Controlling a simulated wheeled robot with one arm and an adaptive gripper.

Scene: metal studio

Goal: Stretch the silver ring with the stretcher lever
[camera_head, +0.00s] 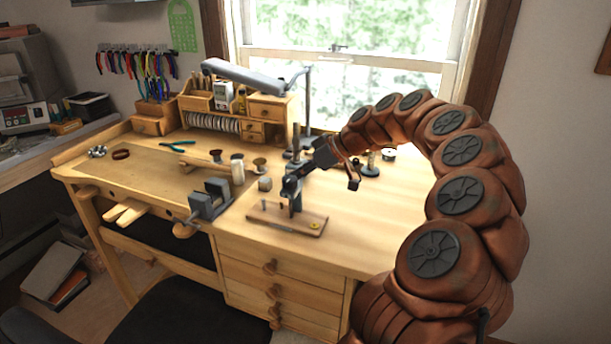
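The ring stretcher (291,193) is a dark upright tool on a flat wooden base (270,222) near the bench's front edge. A dark arm, which looks like its lever, slants up and right from its top. My gripper (338,167) is at the upper right of the stretcher, close to the raised end of that arm. One dark finger hangs down on the right side. I cannot tell whether the gripper touches the lever or how far its fingers are apart. I cannot make out the silver ring at this size.
A grey vise (209,199) is at the bench's front edge, left of the stretcher. Several spools stand behind it. A wooden organizer (237,112) and a lamp (250,76) stand at the back. Dark posts stand behind my gripper. The bench's right front is clear.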

